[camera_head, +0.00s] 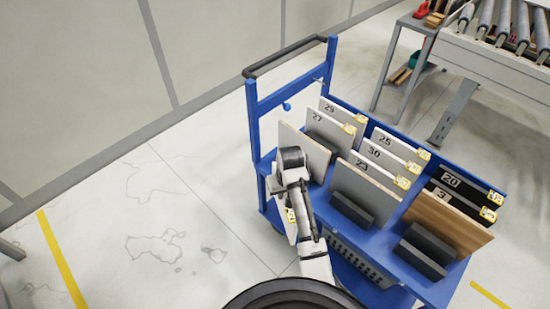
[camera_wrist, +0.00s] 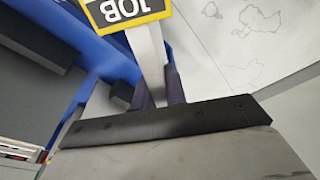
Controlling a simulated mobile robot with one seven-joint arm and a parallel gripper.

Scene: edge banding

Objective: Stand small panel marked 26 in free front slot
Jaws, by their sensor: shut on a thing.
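My gripper (camera_wrist: 158,92) is shut on a thin pale panel (camera_wrist: 148,45), seen edge-on between the fingers in the wrist view. The panel carries a yellow-edged black tag (camera_wrist: 124,10) reading "JOB"; its number does not show. In the head view my gripper hangs over the left side of the blue cart (camera_head: 383,246), and part of the held panel (camera_head: 280,203) shows beside my wrist, largely hidden by my arm. Dark holder blocks (camera_head: 352,209) stand in front of the panels on the cart. I cannot make out a free front slot.
Panels marked 27 (camera_head: 300,150), 29, 25, 30, 20 and others stand upright in rows on the cart. A wood-coloured panel (camera_head: 450,222) stands at front right. The cart's handle (camera_head: 285,57) rises at back left. A roller conveyor (camera_head: 490,50) is at upper right.

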